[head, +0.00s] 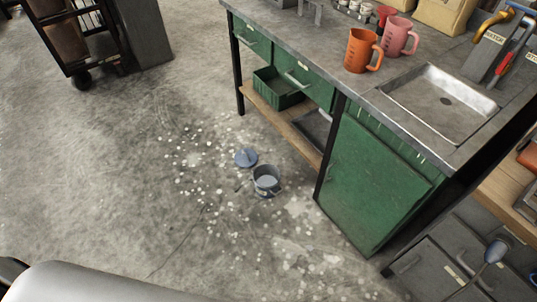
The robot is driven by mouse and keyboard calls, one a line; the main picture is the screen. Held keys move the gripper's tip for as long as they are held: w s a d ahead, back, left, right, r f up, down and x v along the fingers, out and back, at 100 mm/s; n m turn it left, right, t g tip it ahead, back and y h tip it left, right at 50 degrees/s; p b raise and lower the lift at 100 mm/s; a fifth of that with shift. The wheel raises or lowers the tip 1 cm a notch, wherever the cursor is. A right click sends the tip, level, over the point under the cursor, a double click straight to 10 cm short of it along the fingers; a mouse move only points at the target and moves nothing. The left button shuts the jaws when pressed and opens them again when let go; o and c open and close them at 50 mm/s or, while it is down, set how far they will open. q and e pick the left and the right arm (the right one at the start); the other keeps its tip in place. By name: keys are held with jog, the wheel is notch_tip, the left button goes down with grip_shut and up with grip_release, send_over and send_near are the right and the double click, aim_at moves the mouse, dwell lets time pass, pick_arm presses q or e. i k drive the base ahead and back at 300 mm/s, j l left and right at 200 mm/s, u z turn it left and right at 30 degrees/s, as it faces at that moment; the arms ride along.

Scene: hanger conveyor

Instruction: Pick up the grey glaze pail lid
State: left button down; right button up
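The grey glaze pail lid (246,158) lies on the concrete floor, a small blue-grey disc with a raised knob on top. It is just behind and left of a small blue-grey pail (265,187), which stands upright and open with pale grey contents showing. I cannot tell whether the lid and pail touch. Neither of my grippers is in view.
White spatters cover the floor (190,220) around the pail. A green workbench (380,185) with a steel sink (470,107) stands close on the right; orange (358,52) and pink (394,38) pitchers are on top. A cart (62,38) is at upper left. Floor to the left is open.

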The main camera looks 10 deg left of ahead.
aim_at(244, 158)
jog(key=i+j+z, duration=0.2)
jog(key=j, duration=0.15)
jog(key=i+j+z, duration=0.15)
jog(key=j, duration=0.2)
jog(key=i+j+z, duration=0.2)
jog(key=j, duration=0.2)
jog(key=j+z, duration=0.2)
jog(key=j, duration=0.2)
jog(key=i, duration=0.05)
